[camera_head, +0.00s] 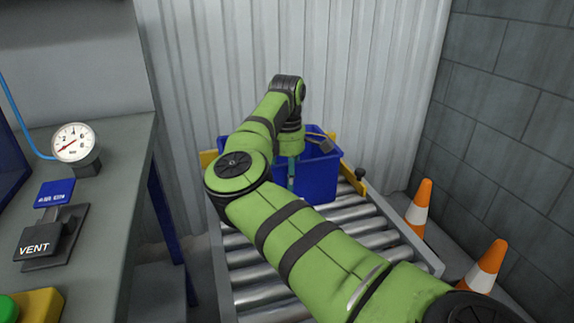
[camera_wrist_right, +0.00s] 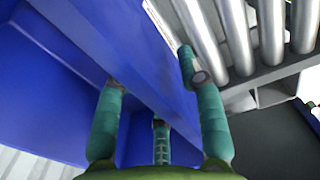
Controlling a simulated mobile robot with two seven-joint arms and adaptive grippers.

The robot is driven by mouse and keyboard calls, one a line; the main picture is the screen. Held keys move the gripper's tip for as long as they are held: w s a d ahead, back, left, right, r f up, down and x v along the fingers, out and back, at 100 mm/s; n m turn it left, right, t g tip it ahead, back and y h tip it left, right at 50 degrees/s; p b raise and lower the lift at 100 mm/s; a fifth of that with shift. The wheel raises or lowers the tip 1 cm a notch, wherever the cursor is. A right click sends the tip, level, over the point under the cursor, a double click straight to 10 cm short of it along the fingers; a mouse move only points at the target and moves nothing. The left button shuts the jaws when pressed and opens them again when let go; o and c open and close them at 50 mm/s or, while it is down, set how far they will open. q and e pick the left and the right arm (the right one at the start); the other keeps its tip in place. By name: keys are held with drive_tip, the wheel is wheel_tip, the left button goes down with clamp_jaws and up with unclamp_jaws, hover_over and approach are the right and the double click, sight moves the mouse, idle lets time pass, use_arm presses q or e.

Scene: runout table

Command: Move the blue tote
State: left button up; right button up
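The blue tote (camera_head: 318,180) sits upright on the roller conveyor (camera_head: 265,258), near its far end by the corrugated wall. In the wrist view the tote's wall (camera_wrist_right: 135,62) runs diagonally between the fingers. My right gripper (camera_head: 291,172) is at the tote's near wall, pointing down, with a teal finger in front of it. In the wrist view my right gripper (camera_wrist_right: 152,78) has its fingers spread apart astride the wall; firm contact on both sides does not show. My arm hides part of the tote. My left gripper is not in view.
Two orange and white cones (camera_head: 485,267) stand right of the conveyor, by the grey block wall. A grey bench (camera_head: 112,185) at left carries a gauge (camera_head: 74,143) and a VENT block (camera_head: 42,247). A yellow guide (camera_head: 354,178) edges the tote's right side.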

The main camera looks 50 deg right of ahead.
drive_tip(key=shift+f, duration=0.35)
clamp_jaws()
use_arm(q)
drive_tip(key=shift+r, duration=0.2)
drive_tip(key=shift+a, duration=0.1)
